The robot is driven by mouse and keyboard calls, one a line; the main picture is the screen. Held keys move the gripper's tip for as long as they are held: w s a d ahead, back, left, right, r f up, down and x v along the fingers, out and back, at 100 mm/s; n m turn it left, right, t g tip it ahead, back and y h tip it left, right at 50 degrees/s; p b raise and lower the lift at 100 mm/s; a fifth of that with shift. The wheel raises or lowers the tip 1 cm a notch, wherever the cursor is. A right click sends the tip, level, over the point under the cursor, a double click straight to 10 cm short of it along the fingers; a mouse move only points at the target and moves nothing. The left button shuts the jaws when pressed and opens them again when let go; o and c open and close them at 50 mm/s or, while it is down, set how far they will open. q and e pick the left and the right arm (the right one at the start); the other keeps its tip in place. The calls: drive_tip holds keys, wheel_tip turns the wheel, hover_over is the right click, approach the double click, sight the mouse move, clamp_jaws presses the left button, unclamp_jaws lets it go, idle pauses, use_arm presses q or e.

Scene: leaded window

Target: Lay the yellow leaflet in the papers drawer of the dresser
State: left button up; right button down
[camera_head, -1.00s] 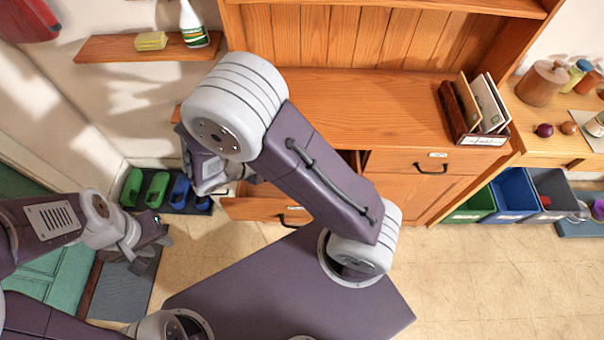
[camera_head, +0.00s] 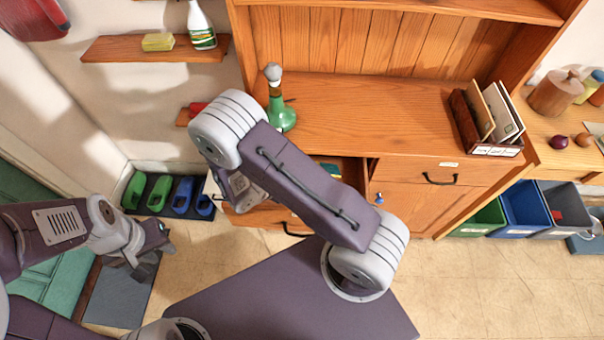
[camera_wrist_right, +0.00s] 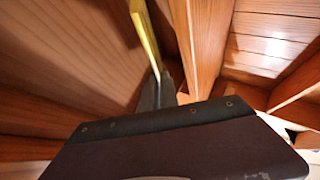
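The yellow leaflet (camera_wrist_right: 145,35) shows nearly edge-on in the right wrist view. My right gripper (camera_wrist_right: 158,92) is shut on its lower end, with wooden drawer walls close on both sides. In the head view the drawer (camera_head: 262,216) of the dresser (camera_head: 400,115) stands open at the left. My right arm crosses over it and hides the gripper fingers and most of the drawer's inside. A small green and yellow item (camera_head: 330,170) shows inside at the right. My left gripper (camera_head: 158,256) is open and empty at the left, away from the dresser.
A green bottle (camera_head: 281,115) stands on the dresser top at the left, close behind my right arm. A letter rack (camera_head: 464,120) with papers stands at the right end. The middle of the top is clear. Coloured bins (camera_head: 520,208) stand on the floor at right.

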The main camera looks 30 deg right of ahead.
drive_tip(key=shift+a+f, duration=0.15)
drive_tip(key=shift+f, duration=0.35)
drive_tip(key=shift+f, duration=0.6)
drive_tip(key=c, duration=1.6)
unclamp_jaws()
